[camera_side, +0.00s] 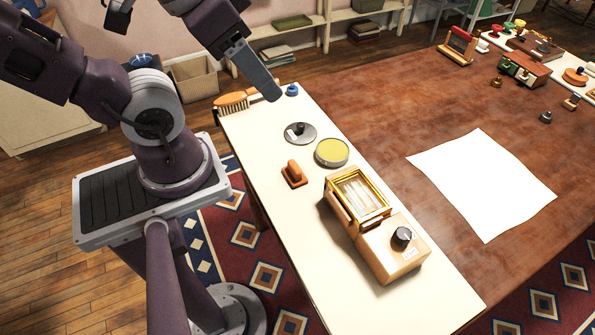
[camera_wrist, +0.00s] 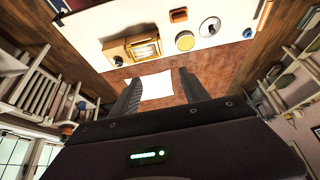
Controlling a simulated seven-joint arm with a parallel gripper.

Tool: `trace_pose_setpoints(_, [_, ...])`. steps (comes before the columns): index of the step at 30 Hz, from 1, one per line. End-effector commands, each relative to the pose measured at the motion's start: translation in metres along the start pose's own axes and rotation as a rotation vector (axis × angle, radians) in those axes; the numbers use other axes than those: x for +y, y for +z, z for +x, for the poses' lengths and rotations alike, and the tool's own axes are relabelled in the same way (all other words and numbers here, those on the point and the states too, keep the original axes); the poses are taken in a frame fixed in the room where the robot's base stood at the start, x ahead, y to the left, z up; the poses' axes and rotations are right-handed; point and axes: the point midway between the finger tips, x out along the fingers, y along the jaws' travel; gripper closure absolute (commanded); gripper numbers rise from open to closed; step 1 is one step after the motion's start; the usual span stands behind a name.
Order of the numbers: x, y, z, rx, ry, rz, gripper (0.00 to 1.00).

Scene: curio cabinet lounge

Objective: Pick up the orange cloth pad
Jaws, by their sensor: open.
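A small orange-brown block with a raised upper part (camera_side: 295,174) sits on the white table, left of the yellow round tin. It is the orange thing most like the pad, but I cannot tell its material. In the side view, one long finger hangs above the far end of the white table, well away from the block.
The white table also holds a brush (camera_side: 231,102), a blue knob (camera_side: 292,90), a grey disc (camera_side: 299,133), the yellow tin (camera_side: 331,152) and a wooden box (camera_side: 392,259). White paper (camera_side: 482,184) lies on the brown table (camera_side: 400,112). Stamps and boxes stand farther back.

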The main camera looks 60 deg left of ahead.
Motion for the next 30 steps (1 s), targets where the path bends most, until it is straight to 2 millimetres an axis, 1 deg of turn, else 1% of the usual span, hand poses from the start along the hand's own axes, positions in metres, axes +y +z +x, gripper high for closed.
trace_pose_setpoints(11, [0.0,0.0,0.0,0.0,0.0,0.0,0.47])
trace_pose_setpoints(13, [0.0,0.0,0.0,0.0,0.0,0.0,0.33])
trace_pose_setpoints(21, [0.0,0.0,0.0,0.0,0.0,0.001,0.33])
trace_pose_setpoints(23, [-0.003,-0.002,0.003,-0.009,-0.011,0.015,0.33])
trace_pose_setpoints(26, [-0.02,-0.016,0.024,-0.064,-0.071,0.121,0.33])
trace_pose_setpoints(29, [-0.051,-0.034,0.068,-0.173,-0.142,0.352,0.33])
trace_pose_setpoints(30, [-0.064,-0.039,0.088,-0.221,-0.154,0.462,0.33])
